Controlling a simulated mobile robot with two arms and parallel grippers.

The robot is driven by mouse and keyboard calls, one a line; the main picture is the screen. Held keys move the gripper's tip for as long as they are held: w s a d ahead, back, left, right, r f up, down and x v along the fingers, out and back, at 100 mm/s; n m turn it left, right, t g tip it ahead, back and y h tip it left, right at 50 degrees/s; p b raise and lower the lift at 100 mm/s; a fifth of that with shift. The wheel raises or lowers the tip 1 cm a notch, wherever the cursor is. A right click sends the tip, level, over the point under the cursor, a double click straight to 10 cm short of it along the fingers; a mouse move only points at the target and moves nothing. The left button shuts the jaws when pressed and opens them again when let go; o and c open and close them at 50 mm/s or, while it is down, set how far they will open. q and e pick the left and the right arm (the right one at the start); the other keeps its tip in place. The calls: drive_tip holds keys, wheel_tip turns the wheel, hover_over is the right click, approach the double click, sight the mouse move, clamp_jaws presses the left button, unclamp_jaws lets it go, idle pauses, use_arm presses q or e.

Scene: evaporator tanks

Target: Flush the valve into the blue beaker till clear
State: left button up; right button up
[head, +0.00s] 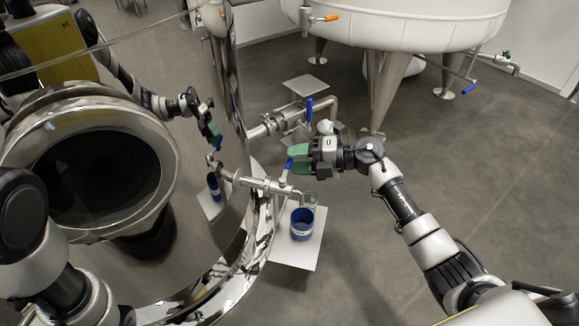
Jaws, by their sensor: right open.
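The sampling valve (262,185) is a steel pipe stub coming out of the shiny tank wall, with a blue lever handle (287,166) standing up from it. The blue beaker (302,226) stands upright below the valve's outlet. A small, round, see-through shape (309,199) shows at the outlet, too small to tell what it is. My right gripper (295,158), with green finger pads, is open beside the blue handle; whether it touches the handle I cannot tell. My left arm shows at the lower left, but its gripper is out of view.
The beaker stands on a pale square plate (299,254). The polished tank (200,250) mirrors my arm and the beaker. A larger pipe with another blue-handled valve (308,109) lies just behind. A white tank (400,25) on legs stands at the back. Open floor lies to the right.

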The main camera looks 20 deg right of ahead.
drive_tip(key=shift+b+x, duration=0.3)
drive_tip(key=shift+x, duration=0.8)
clamp_jaws()
